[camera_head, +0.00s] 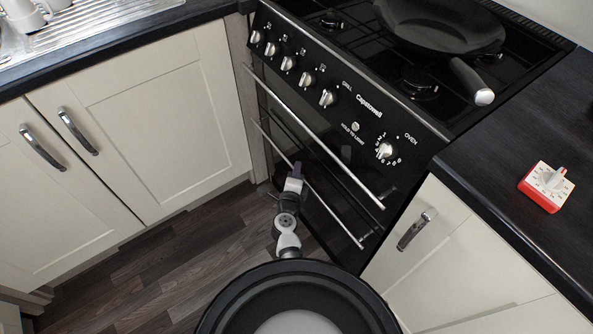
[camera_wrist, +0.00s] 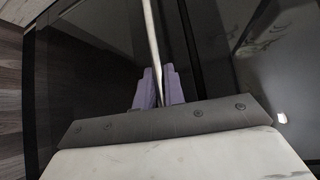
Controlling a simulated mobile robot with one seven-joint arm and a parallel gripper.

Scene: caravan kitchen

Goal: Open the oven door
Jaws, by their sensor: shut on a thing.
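The black oven (camera_head: 345,160) stands in the corner under the hob, with knobs along its top panel. It has two long silver bar handles, an upper one (camera_head: 330,155) and a lower one (camera_head: 328,208). The oven door (camera_head: 318,218) below the lower handle looks shut. My gripper (camera_head: 297,170) is at the lower handle, left of its middle. In the wrist view, the purple fingers of my gripper (camera_wrist: 159,88) are shut on either side of the silver bar (camera_wrist: 152,35). The contact itself is partly hidden in the head view.
Cream cupboards with metal handles stand left (camera_head: 150,130) and right (camera_head: 470,265) of the oven. A black pan (camera_head: 440,25) rests on the hob, its handle toward the front. A red and white timer (camera_head: 546,186) lies on the right worktop. Wooden floor (camera_head: 180,255) is clear at left.

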